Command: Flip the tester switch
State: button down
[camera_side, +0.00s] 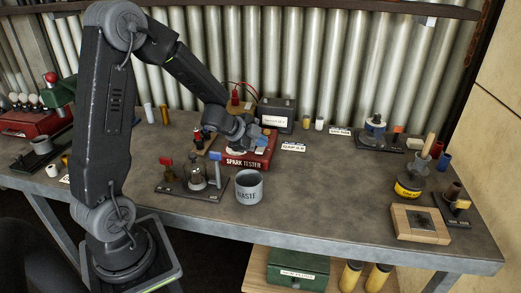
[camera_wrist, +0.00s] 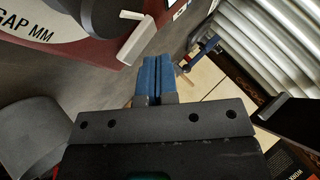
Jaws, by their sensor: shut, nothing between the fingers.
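The red spark tester (camera_side: 246,163) stands on the bench below my gripper (camera_side: 262,136) in the side view. My gripper is close over its top and hides much of it. In the wrist view the tester's white dial face, marked "GAP MM" (camera_wrist: 30,38), and its dark red edge (camera_wrist: 97,55) show at upper left. A dark round part with a pale lever-like piece (camera_wrist: 136,40) stands on it. I cannot tell for sure whether this is the switch. My gripper's blue fingers (camera_wrist: 152,78) are together and empty, right of and below that pale piece, apparently apart from it.
A dark battery-like box (camera_side: 276,115) with red and black leads stands just behind the tester. A grey WASTE cup (camera_side: 249,188) and a small stand with a glass-like jar (camera_side: 196,177) are in front. The bench's middle right (camera_side: 345,180) is clear.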

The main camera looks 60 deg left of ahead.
aim_at(260, 152)
jog(key=shift+r, duration=0.2)
jog(key=shift+s+d+r, duration=0.1)
jog(key=shift+s+r, duration=0.05)
jog(key=shift+r, duration=1.1)
jog(key=shift+s+d+r, duration=0.1)
jog(key=shift+r, duration=1.1)
jog(key=shift+r, duration=0.15)
jog(key=s+d+r+n+y, duration=0.4)
jog(key=s+r+n+y, duration=0.1)
jog(key=r+n, duration=0.25)
jog(key=s+d+n+g+h, duration=0.4)
jog(key=s+d, duration=0.9)
jog(key=s, duration=0.3)
jog(key=shift+s+d+r+g, duration=0.2)
jog(key=shift+s+r+g, duration=0.1)
jog(key=shift+s, duration=0.05)
